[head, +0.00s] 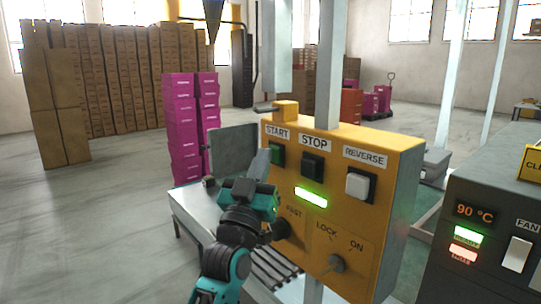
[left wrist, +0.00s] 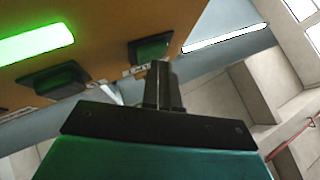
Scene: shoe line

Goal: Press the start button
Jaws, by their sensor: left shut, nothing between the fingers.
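The green start button (head: 277,154) sits at the upper left of the yellow control box (head: 405,165), under the START label. My left gripper (head: 262,160) is shut and empty, just left of the start button. In the left wrist view the closed fingers (left wrist: 158,68) reach to the lower right edge of the green start button (left wrist: 148,47). I cannot tell whether the fingertips touch it. The dark stop button (head: 312,167) is to its right and also shows in the left wrist view (left wrist: 55,80). My right gripper is in neither view.
The box also carries a white REVERSE button (head: 357,186), a lit green lamp (head: 311,197) and a LOCK/ON switch (head: 335,264). A dark panel (head: 490,205) with a 90 °C display stands at right. A conveyor (head: 200,212) runs behind my arm. Boxes are stacked farther back.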

